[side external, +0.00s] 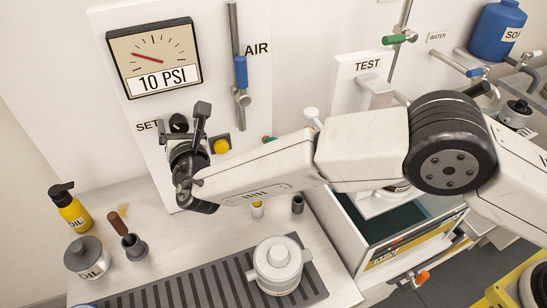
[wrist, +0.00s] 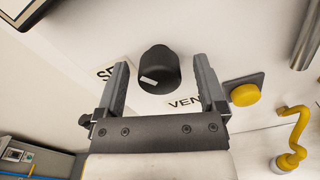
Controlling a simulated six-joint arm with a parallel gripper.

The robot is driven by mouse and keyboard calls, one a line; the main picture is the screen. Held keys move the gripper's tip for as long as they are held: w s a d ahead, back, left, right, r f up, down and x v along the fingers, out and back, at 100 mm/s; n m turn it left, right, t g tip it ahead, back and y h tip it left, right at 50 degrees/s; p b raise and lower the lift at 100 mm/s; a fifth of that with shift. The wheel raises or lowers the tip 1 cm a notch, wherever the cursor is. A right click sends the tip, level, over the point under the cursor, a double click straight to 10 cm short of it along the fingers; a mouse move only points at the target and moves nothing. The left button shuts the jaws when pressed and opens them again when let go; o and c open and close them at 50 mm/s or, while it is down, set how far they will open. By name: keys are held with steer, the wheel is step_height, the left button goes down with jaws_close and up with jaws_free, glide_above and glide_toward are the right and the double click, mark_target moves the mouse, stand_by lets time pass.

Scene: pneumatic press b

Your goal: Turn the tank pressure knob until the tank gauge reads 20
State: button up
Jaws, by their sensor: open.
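The tank gauge (side external: 154,57) is on the white panel at upper left in the side view. It shows "10 PSI" with a red needle. The black knob (wrist: 159,70) beside the "SET" label is in the wrist view, with a pale mark on its face. It also shows small in the side view (side external: 179,123). My gripper (wrist: 162,85) is open. Its two fingers stand on either side of the knob in the wrist view, with gaps on both sides. The knob appears at or just beyond the fingertips; I cannot tell the exact depth.
A yellow button (wrist: 245,95) sits close to the right finger in the wrist view. A blue-handled AIR valve (side external: 241,72) is on a pipe right of the gauge. An oil bottle (side external: 70,210) and a white lidded pot (side external: 278,266) stand on the counter below.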

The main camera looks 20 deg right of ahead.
jaws_close()
steer(key=shift+m, duration=0.3)
steer(key=shift+f+m, duration=0.1)
steer(key=shift+m, duration=1.9)
jaws_free()
steer(key=shift+s, duration=0.2)
